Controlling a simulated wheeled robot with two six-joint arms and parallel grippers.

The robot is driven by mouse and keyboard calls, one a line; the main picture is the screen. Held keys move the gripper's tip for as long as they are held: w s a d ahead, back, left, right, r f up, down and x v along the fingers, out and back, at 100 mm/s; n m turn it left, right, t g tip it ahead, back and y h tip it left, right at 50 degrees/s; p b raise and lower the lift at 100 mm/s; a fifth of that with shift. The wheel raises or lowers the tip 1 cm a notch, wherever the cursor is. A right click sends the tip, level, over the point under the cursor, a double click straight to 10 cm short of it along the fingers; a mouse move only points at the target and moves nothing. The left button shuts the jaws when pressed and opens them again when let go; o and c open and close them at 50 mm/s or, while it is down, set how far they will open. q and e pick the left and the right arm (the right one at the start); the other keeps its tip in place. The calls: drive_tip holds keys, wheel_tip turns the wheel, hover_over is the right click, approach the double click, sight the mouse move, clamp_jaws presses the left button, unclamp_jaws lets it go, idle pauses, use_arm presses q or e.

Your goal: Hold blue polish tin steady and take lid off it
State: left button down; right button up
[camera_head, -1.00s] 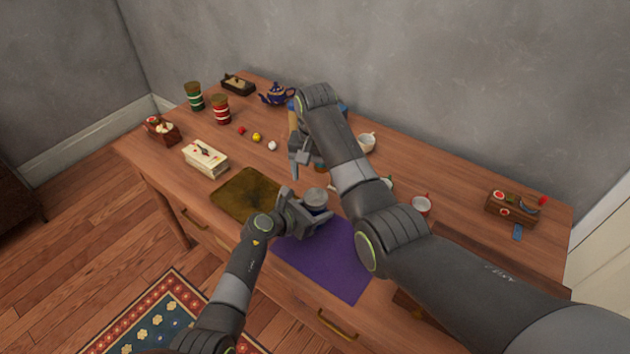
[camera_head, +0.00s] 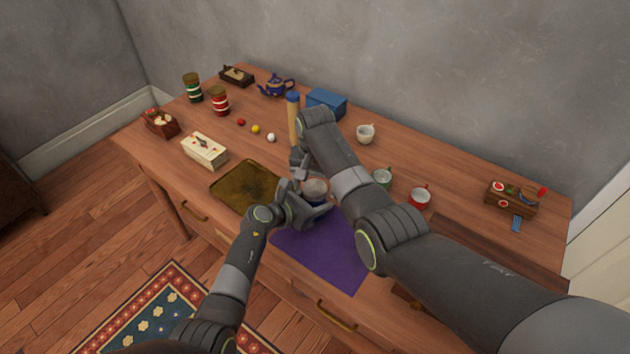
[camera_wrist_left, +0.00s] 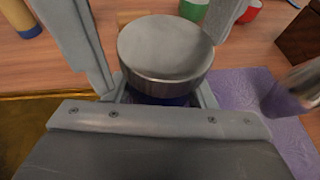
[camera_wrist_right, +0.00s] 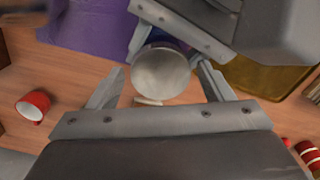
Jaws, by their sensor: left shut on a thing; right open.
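The blue polish tin (camera_wrist_left: 160,99) stands upright at the back edge of the purple cloth (camera_head: 322,257), with its flat silver lid (camera_wrist_left: 167,48) on top. The lid also shows in the head view (camera_head: 315,187) and the right wrist view (camera_wrist_right: 160,72). My left gripper (camera_head: 307,201) is shut around the tin's body below the lid. My right gripper (camera_wrist_right: 160,85) is open, pointing down at the tin, with its fingertips on either side of the lid. I cannot tell whether they touch it. In the head view my right arm partly hides that gripper.
A brown tray (camera_head: 243,186) lies left of the tin. A blue-topped cylinder (camera_head: 294,122) and a blue box (camera_head: 327,104) stand behind. Green (camera_head: 381,178) and red (camera_head: 419,197) mugs stand to the right. A blurred shiny object (camera_wrist_left: 294,92) shows at the left wrist view's right edge.

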drive_tip(key=shift+c, duration=0.4)
drive_tip(key=c, duration=0.9)
drive_tip(key=shift+n, duration=1.7)
drive_tip(key=o, duration=1)
drive_tip(key=shift+c, duration=0.2)
drive_tip(key=shift+o, duration=0.6)
use_arm(q)
drive_tip(key=shift+d, duration=0.1)
use_arm(e)
drive_tip(key=shift+a, duration=0.2)
